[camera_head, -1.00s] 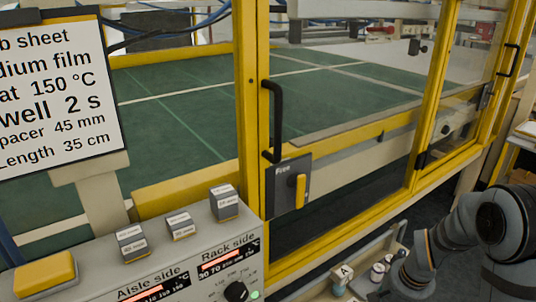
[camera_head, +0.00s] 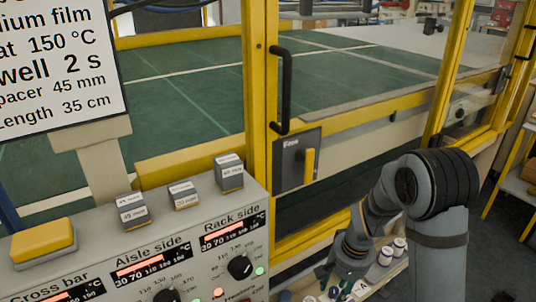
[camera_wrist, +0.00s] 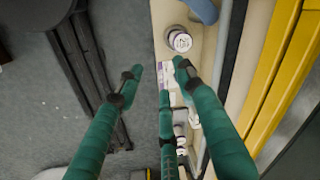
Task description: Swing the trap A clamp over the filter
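A small white plate marked A (camera_head: 360,288) sits on a pale shelf at the bottom of the head view. Behind it stand white-topped canisters (camera_head: 385,256), and one round white cap (camera_wrist: 180,40) shows at the top of the wrist view. I cannot tell which part is the trap A clamp or the filter. My gripper (camera_wrist: 157,68) has its green fingers spread, with nothing between the tips. It hangs over the shelf edge, with the cap just beyond the right fingertip. In the head view my wrist hides part of the shelf.
A yellow-framed glass door with a black handle (camera_head: 286,90) and a lock plate (camera_head: 297,160) stands behind the shelf. The control panel (camera_head: 200,240) is at the lower left. A blue-grey curved part (camera_wrist: 204,10) is near the cap. Grey floor lies left of the shelf.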

